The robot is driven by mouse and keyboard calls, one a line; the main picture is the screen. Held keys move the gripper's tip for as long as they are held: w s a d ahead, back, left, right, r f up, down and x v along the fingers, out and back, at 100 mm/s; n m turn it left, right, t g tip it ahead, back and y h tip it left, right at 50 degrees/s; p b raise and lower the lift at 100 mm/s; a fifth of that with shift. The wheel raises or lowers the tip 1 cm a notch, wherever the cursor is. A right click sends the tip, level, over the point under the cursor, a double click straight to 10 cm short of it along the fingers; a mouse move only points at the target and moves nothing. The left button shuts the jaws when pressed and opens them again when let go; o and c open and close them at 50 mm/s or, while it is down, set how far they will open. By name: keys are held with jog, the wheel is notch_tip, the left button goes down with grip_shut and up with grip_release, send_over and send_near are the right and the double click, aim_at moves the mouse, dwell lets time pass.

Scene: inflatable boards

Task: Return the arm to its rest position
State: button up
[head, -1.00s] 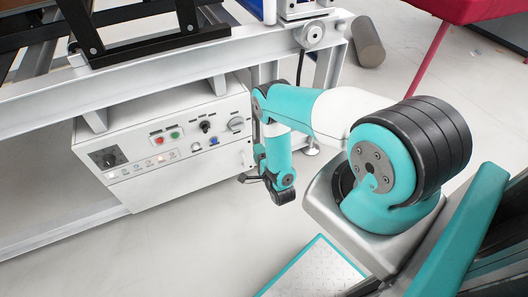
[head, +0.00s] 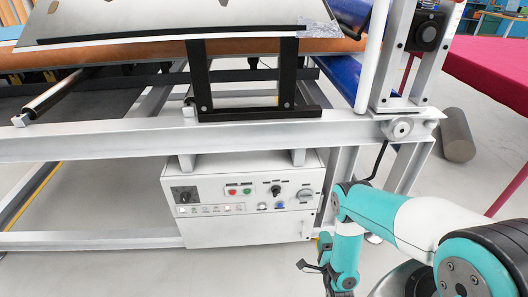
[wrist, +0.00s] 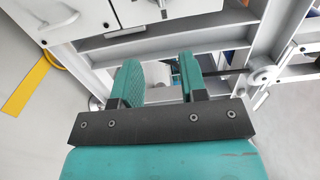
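My gripper (wrist: 160,78) shows in the wrist view as two teal fingers set apart on a dark bar, with nothing between them. In the head view my teal and white arm is bent at the lower right, its forearm hanging downward. A dark part of the gripper end (head: 312,267) sticks out to the left there, in front of the white control box (head: 240,225) and near its lower right corner. The fingertips are not clear in the head view.
A grey metal frame (head: 110,147) with rollers crosses the view above the box. Its bars (wrist: 155,42) lie beyond the fingers in the wrist view. A grey cylinder (head: 457,135) and a red-covered table (head: 490,65) stand at right. Open floor (head: 90,268) lies at lower left.

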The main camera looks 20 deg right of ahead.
jog(key=shift+w, duration=0.1)
jog(key=w+a+r+n+g+y, duration=0.2)
jog(key=w+a+r+n, duration=0.1)
jog(key=w+r, duration=0.5)
jog(key=w+a+r+n+g+y, duration=0.25)
jog(key=w+r, duration=0.35)
jog(key=w, duration=0.4)
jog(key=a+r+n+g+y, duration=0.25)
jog(key=a+r, duration=0.25)
jog(key=r, duration=0.3)
jog(key=a+r+n+g+y, duration=0.1)
jog(key=a+r+n, duration=0.4)
jog(key=r, duration=0.4)
jog(key=s+a+r+n+g+y, duration=0.1)
jog(key=s+a+r+n+g, duration=0.3)
jog(key=s+r, duration=0.65)
jog(key=s+a+r+n+g+y, duration=0.1)
jog(key=s+a+r+n+g, duration=0.35)
jog(key=s, duration=0.85)
jog(key=s+r+n, duration=0.6)
jog(key=s+n, duration=0.1)
jog(key=s, duration=0.6)
notch_tip(320, 180, up, 12)
jog(key=p, duration=1.2)
jog(key=shift+d+r+g+h, duration=0.25)
jog(key=shift+d+g+h, duration=0.1)
jog(key=shift+g+h, duration=0.1)
